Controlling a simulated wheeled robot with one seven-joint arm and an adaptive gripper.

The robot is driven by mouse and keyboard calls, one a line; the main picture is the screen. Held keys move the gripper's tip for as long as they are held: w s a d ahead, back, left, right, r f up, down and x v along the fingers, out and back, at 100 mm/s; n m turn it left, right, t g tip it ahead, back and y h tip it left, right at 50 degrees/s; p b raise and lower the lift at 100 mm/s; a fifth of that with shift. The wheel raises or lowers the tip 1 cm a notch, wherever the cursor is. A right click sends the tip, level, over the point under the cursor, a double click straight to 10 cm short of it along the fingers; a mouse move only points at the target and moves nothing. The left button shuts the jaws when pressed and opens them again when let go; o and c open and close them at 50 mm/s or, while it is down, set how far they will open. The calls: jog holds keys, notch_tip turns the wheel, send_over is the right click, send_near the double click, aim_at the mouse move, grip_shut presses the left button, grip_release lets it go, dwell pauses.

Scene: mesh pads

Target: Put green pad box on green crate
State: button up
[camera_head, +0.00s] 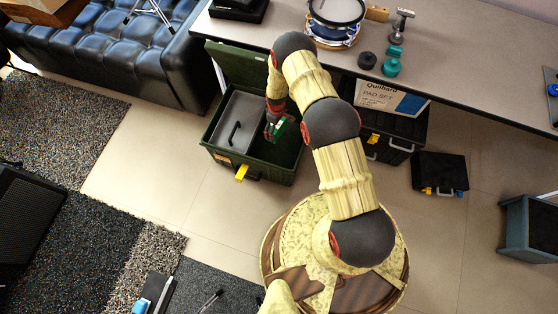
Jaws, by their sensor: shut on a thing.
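The green crate (217,160) stands open on the floor in front of the table, its lid (237,64) raised at the back. A grey tray with a dark handle (235,122) fills its left part, and its right part looks open and dark. My gripper (273,122) reaches down over the crate, just right of the grey tray. It is shut on a small green box (271,131), which seems to be the green pad box and is partly hidden by the fingers. I cannot tell whether the box touches the crate.
A long table (430,78) runs behind, with a drum (335,16) and green weights (391,62) on it. A dark case (391,128) carrying a "Pad Set" box (386,97) stands right of the crate, near a smaller black case (440,170).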

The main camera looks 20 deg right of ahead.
jog(key=s+f+b, duration=0.1)
jog(key=f, duration=0.6)
jog(key=s+f+n+b, duration=0.1)
jog(key=f+b, duration=0.1)
jog(key=f, duration=0.5)
jog(key=s+f+n+b, duration=0.1)
jog(key=f, duration=0.6)
jog(key=shift+s, duration=0.3)
jog(key=b, duration=0.2)
send_over(279, 158)
jog(key=shift+f, duration=2.05)
jog(key=shift+s, duration=0.1)
jog(key=shift+f, duration=0.15)
jog(key=o, duration=1.3)
notch_tip(279, 158, up, 12)
jog(key=p, duration=0.4)
